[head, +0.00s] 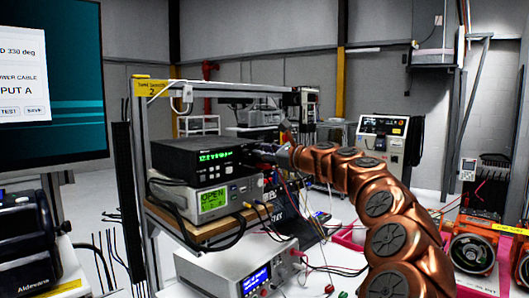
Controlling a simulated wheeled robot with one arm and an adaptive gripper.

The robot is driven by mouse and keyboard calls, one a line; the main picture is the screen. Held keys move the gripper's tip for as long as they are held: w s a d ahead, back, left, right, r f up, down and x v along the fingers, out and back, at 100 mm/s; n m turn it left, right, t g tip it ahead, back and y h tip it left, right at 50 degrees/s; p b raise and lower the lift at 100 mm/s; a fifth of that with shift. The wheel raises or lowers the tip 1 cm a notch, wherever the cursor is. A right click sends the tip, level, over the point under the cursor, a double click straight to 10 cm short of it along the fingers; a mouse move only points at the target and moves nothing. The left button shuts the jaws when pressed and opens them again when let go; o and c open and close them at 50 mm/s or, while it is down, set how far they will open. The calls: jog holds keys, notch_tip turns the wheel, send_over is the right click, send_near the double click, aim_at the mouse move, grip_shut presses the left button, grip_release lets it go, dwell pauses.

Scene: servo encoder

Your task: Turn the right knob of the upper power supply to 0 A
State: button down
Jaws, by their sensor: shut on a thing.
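The upper power supply is a black box (178,158) with a lit green display, on top of a stack at the middle left. Its green digits are too small to read surely. My copper-coloured arm reaches in from the lower right. My dark gripper (259,153) is at the right end of the black unit's front face, shut on what appears to be the right knob. The gripper hides the knob, so its pointer and angle do not show.
Below the black unit sits a grey instrument (184,203) reading OPEN, on a wooden shelf (205,234). A white unit with a blue display (253,283) stands lower down. Cables hang around my gripper and the shelf. A monitor (75,110) is at left.

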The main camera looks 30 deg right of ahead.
jog(key=n, duration=0.1)
jog(key=n+b, duration=0.1)
jog(key=shift+f+n, duration=0.2)
jog(key=shift+n, duration=0.1)
jog(key=shift+r+n+b, duration=0.1)
jog(key=shift+n+b, duration=0.85)
jog(key=shift+n, duration=0.55)
jog(key=c, duration=0.9)
grip_release()
jog(key=shift+c, duration=0.2)
jog(key=v, duration=1.2)
